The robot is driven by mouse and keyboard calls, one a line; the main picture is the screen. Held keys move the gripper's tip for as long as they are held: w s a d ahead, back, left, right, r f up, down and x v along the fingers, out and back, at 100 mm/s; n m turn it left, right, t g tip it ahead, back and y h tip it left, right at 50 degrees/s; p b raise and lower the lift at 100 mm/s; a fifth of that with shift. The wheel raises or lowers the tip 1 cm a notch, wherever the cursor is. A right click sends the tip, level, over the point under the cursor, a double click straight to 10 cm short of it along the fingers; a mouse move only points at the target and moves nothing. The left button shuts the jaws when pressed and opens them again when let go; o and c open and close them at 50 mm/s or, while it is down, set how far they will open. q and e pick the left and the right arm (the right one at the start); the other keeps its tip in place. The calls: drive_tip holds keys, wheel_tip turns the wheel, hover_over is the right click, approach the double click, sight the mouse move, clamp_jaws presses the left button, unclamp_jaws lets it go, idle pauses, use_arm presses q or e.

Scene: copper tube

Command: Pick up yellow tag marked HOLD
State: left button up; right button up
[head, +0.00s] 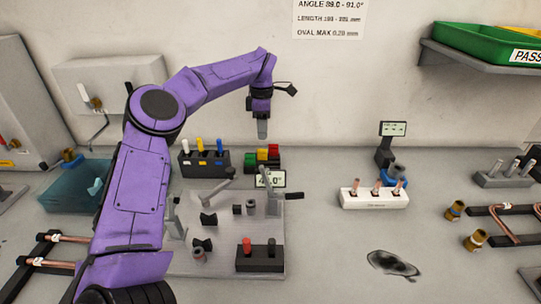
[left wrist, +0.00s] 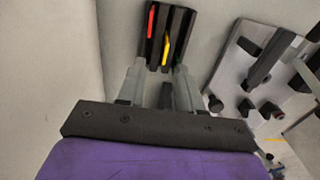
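A small dark rack (left wrist: 155,52) with red, yellow and green tags stands at the back of the bench. The yellow tag (left wrist: 166,47) is the middle one, between the red tag (left wrist: 151,20) and the green tag; no HOLD marking is readable. In the head view the yellow tag (head: 262,155) is small and close under my left gripper. My left gripper (head: 262,130) points down above the rack. In the left wrist view its two fingers (left wrist: 158,72) are apart with nothing held, and the rack shows just beyond the fingertips. My right gripper is in neither view.
A dark holder (head: 204,170) with white, yellow and blue handles stands just left of the rack. A fixture plate (head: 225,262) with clamps and a small display (head: 270,179) lies in front. A white block with copper pieces (head: 375,200) stands to the right. The wall is close behind.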

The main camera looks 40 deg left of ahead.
sight(262, 158)
use_arm(q)
drive_tip(key=shift+s+a+f, duration=0.15)
drive_tip(key=shift+s+f, duration=0.6)
drive_tip(key=shift+f, duration=0.25)
drive_tip(key=f, duration=0.1)
drive_tip(key=f+p, duration=0.1)
drive_tip(key=f, duration=0.3)
drive_tip(key=shift+w+d+f+p, duration=0.25)
drive_tip(key=shift+w+d+p, duration=0.05)
drive_tip(key=shift+w+d, duration=0.1)
drive_tip(key=shift+s+a+f, duration=0.1)
drive_tip(key=shift+s, duration=0.1)
drive_tip(key=shift+c, duration=0.3)
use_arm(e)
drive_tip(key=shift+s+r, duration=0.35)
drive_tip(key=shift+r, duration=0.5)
use_arm(q)
clamp_jaws()
